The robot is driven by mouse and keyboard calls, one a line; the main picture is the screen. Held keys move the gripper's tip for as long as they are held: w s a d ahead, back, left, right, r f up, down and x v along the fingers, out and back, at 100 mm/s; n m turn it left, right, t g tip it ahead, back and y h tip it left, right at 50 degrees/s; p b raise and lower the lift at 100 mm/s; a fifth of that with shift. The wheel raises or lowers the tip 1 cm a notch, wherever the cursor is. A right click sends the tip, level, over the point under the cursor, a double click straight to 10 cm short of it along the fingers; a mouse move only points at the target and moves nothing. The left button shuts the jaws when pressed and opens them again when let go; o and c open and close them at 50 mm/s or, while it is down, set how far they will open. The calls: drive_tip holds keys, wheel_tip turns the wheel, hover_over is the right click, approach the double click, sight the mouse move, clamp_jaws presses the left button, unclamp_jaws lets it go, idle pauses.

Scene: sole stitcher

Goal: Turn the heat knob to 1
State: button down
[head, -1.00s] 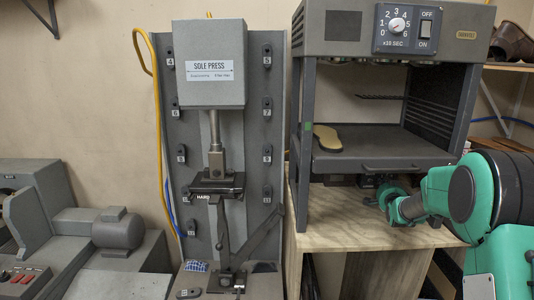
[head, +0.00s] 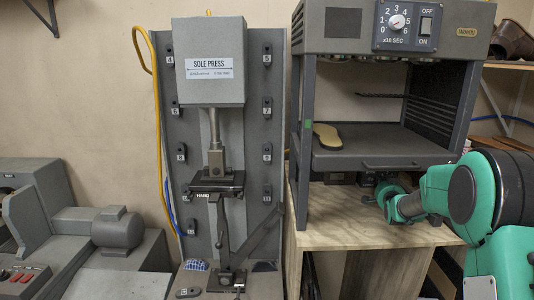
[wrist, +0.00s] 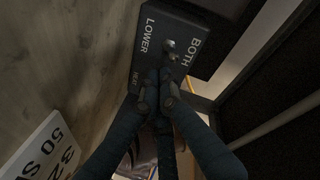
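The heat knob is not clearly identifiable. A round pale dial (head: 397,22) marked 0 to 6 and "x10 SEC" sits on the upper front panel of the oven-like machine; its setting is too small to read. In the wrist view a dark control box (wrist: 190,17) carries the words LOWER and BOTH, small lettering that looks like HEAT, and a small metallic control (wrist: 168,46). My gripper (wrist: 160,76) is in front of this box, its fingertips close together just below that control. Contact cannot be told. In the head view my gripper (head: 376,192) is under the machine's shelf, partly hidden.
The machine's shelf (head: 380,158) holds a tan sole (head: 327,136) above my gripper. A wooden stand (head: 340,233) lies below. An OFF/ON switch (head: 425,25) is beside the dial. The sole press (head: 210,62) stands left. A white numbered card (wrist: 45,150) is at lower left in the wrist view.

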drive_tip(key=shift+s+b, duration=0.7)
drive_tip(key=shift+s, duration=2.35)
